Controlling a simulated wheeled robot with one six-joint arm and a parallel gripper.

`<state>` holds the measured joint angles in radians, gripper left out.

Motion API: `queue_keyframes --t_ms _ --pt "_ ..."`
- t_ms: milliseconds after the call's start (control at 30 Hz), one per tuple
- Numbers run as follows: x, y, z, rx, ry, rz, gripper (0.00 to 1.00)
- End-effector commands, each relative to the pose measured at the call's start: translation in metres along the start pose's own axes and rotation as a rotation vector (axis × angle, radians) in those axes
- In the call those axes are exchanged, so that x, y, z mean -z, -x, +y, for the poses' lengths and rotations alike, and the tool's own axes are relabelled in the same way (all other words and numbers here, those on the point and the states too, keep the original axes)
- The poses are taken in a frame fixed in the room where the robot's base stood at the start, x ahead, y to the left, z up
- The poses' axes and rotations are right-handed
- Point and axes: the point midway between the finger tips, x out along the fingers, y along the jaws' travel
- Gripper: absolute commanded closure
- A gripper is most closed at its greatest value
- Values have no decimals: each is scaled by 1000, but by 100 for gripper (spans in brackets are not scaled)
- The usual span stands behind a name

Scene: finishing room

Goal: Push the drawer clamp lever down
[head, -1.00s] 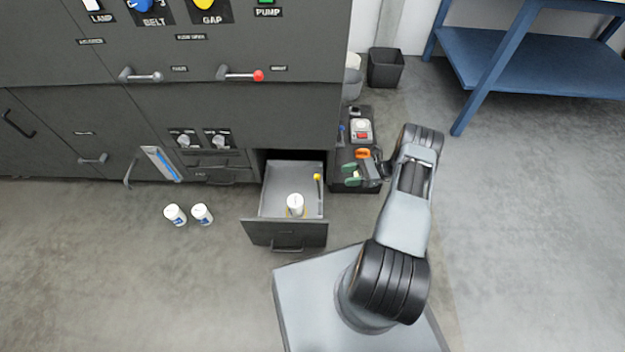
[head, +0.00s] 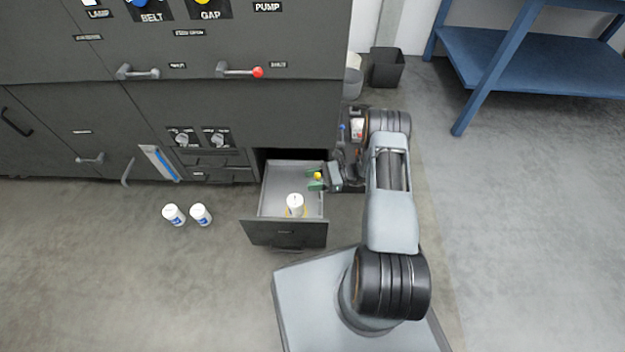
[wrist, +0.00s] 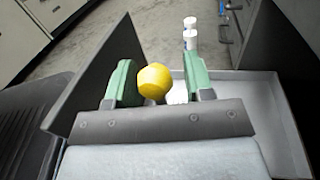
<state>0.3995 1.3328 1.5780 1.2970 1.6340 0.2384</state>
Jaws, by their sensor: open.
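The clamp lever's yellow knob (head: 318,176) stands at the right side of the open drawer (head: 284,234). In the wrist view the yellow knob (wrist: 154,81) shows between the green fingers of my gripper (wrist: 160,78), with gaps on both sides. My gripper (head: 315,180) is open and reaches in from the right over the drawer's right wall. Most of the lever's stem is hidden by my gripper. A white bottle (head: 295,203) stands in the drawer, with yellow at its base. In the wrist view it is mostly hidden behind the knob.
Two white bottles (head: 173,215) (head: 201,215) stand on the floor left of the drawer. The dark cabinet (head: 240,115) rises behind it, with handles and knobs. A dark bin (head: 387,67) and a blue table (head: 520,60) stand at the back right.

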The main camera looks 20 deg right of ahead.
Motion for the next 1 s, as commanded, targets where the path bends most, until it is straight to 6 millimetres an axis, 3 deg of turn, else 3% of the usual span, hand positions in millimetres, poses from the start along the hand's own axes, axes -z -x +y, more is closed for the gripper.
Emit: queue_keyframes --t_ms 267,767,1000 --pt "0 -1 0 0 0 0 52" --pt "0 -1 0 0 -1 0 100" --pt "0 -1 0 0 -1 0 100"
